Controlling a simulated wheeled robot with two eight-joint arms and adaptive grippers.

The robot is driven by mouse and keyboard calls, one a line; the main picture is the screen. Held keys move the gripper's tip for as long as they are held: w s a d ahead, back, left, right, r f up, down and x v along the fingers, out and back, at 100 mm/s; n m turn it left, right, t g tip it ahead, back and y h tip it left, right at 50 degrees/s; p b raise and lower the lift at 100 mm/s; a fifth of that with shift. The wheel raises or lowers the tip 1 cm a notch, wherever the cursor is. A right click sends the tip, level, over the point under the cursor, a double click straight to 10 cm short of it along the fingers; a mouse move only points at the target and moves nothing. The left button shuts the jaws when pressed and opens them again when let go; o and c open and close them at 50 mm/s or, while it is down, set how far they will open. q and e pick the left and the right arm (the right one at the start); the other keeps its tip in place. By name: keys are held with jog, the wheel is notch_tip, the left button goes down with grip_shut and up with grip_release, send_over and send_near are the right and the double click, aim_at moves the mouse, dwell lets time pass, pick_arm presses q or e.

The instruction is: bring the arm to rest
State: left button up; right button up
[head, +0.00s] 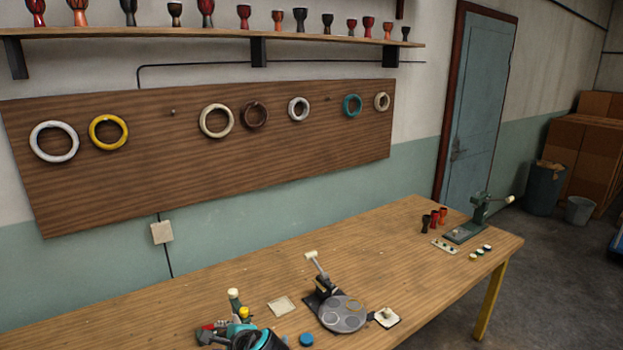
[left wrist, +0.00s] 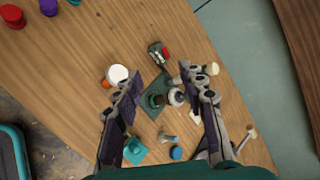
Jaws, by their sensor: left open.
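In the left wrist view my left gripper (left wrist: 160,85) is open, with its two fingers spread wide and nothing between the tips. Below it, and seen through the gap, a dark green device (left wrist: 150,105) stands on the wooden table. A white round top (left wrist: 117,74) shows near the left finger. A blue cap (left wrist: 177,153) and a teal piece (left wrist: 135,151) lie nearer the bottom. In the head view a teal and black part of my arm rises at the bottom edge; the fingers cannot be made out clearly there. My right gripper is in neither view.
The table (head: 400,240) holds a round-plate press (head: 342,313), a blue cap (head: 306,340), a lever tool (head: 478,220) and small red and black goblet drums (head: 434,218). Rings hang on a wall board (head: 300,150). The table's middle is mostly bare.

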pick_arm(q)
jog(key=s+d+n+h, duration=0.2)
jog(key=s+n+h, duration=0.2)
jog(key=s+n, duration=0.3)
jog(key=s+d+n+h, duration=0.2)
jog(key=s+n, duration=0.6)
jog(key=s, duration=0.6)
jog(key=shift+s+d+f+g+h, duration=0.2)
jog(key=shift+s+f+g+h, duration=0.15)
jog(key=shift+h, duration=0.55)
jog(key=shift+w, duration=0.1)
